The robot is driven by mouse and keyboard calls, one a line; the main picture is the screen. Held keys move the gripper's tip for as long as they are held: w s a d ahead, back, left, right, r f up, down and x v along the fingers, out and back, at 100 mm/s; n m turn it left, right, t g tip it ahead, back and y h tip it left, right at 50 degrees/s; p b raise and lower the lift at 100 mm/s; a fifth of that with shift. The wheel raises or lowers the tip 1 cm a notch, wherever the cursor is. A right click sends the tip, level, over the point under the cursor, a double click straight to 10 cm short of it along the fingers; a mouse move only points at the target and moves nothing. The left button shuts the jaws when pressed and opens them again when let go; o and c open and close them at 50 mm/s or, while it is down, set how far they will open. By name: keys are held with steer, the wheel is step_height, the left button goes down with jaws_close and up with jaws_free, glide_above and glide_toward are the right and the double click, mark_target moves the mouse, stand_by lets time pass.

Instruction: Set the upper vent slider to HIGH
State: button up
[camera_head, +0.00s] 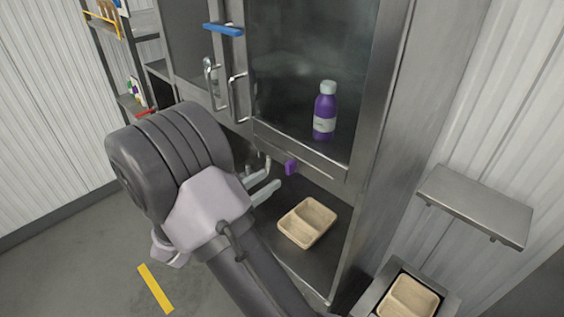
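My gripper (271,174) is in front of the steel cabinet, just below its door. Its two pale fingers stand apart with nothing seen between them, and they point right. A small purple knob (290,167) sits just right of the fingertips under the door's lower edge. A blue bar (223,29) is on the cabinet front at the upper left, well away from my gripper. I cannot tell which of these is the upper vent slider. No HIGH marking is readable. My arm hides part of the cabinet front.
A purple bottle (325,112) stands behind the cabinet's glass. A beige divided tray (307,223) lies in the open bay below. Metal door handles (238,97) stick out left of the glass. Another tray (407,299) and a steel shelf (477,203) are at the right.

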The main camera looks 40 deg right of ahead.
mark_target(287, 167)
steer(key=d, duration=0.4)
steer(key=d+p, duration=0.1)
steer(key=d, duration=0.2)
steer(key=shift+w+r, duration=0.1)
steer(key=shift+w, duration=0.15)
steer(key=shift+w+d, duration=0.1)
steer(key=shift+d, duration=0.3)
jaws_close()
stand_by(0.6)
